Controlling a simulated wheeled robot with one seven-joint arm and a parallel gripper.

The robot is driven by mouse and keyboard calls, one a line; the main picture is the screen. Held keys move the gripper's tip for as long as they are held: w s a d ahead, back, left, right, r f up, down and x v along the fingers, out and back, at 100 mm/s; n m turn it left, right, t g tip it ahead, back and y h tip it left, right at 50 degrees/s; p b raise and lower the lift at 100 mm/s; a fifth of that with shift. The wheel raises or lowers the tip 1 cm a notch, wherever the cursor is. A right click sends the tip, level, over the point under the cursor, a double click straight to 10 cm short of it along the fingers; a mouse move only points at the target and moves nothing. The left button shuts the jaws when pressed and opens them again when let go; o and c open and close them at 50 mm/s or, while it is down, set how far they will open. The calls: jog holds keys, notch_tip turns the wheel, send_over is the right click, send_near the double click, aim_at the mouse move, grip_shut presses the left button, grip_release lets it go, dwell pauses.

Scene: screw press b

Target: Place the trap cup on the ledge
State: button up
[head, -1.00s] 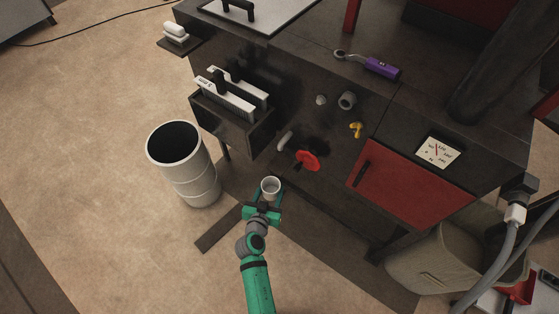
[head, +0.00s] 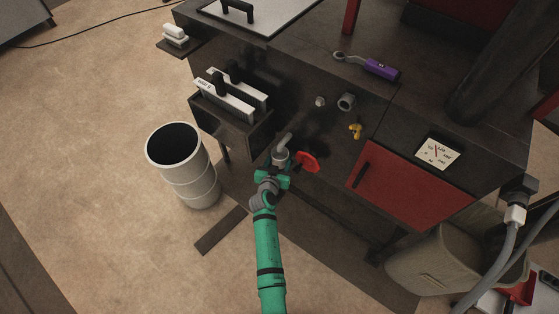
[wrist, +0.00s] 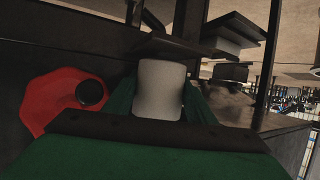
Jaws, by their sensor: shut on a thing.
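The trap cup, pale and round, is in my gripper (head: 276,170) in front of the dark machine face. In the head view the cup (head: 280,158) sits just below a grey curved spout (head: 285,140), partly hidden by it; I cannot tell if they touch. In the wrist view the cup (wrist: 160,88) is upright between the green fingers, with a dark flat plate (wrist: 180,47) just above or behind it. A small dark shelf (head: 172,52) juts from the machine at upper left; I cannot tell whether it is the ledge.
A red handwheel (head: 308,162) is close to the right of the cup; it also shows at left in the wrist view (wrist: 50,100). A dark box (head: 232,128) with upright panels sticks out at left. A white drum (head: 190,180) stands on the floor, left of my arm.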

jog(key=shift+s+f, duration=0.1)
jog(key=shift+f, duration=0.3)
jog(key=shift+f, duration=0.1)
jog(key=o, duration=0.8)
jog(key=shift+c, duration=0.2)
